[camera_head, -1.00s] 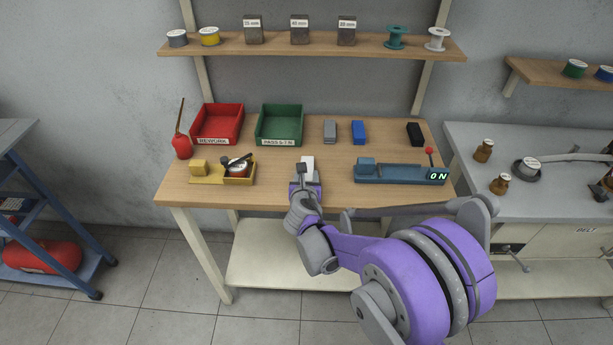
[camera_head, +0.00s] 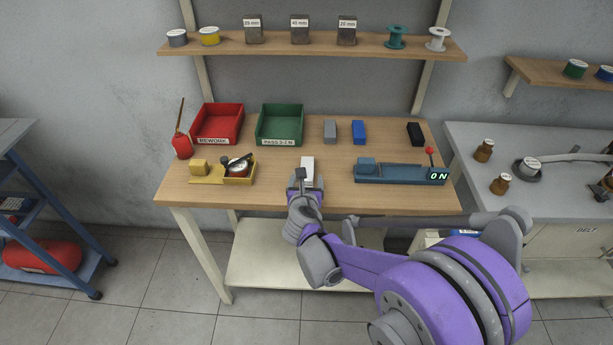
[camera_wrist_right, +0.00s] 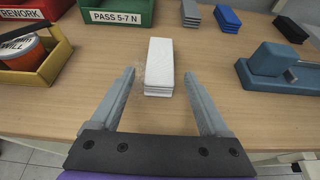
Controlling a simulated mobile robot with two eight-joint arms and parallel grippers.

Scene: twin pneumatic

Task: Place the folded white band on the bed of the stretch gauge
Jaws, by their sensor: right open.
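The folded white band (camera_head: 307,167) lies on the wooden bench top, near its front middle. In the right wrist view it is a layered white stack (camera_wrist_right: 159,66), just beyond and between the fingertips. My right gripper (camera_head: 305,181) is open and empty, close to the band's near end; its spread fingers also show in the right wrist view (camera_wrist_right: 160,84). The stretch gauge (camera_head: 400,173) is a blue-grey device on the bench to the right, with a flat bed, a block at its left end, a red-knobbed lever and a display reading 0 N. My left gripper is out of view.
A red REWORK bin (camera_head: 217,123) and a green PASS 5-7 N bin (camera_head: 279,124) stand at the back left. Grey (camera_head: 330,132), blue (camera_head: 358,132) and black (camera_head: 415,133) stacks lie behind the gauge. Bench between band and gauge is clear.

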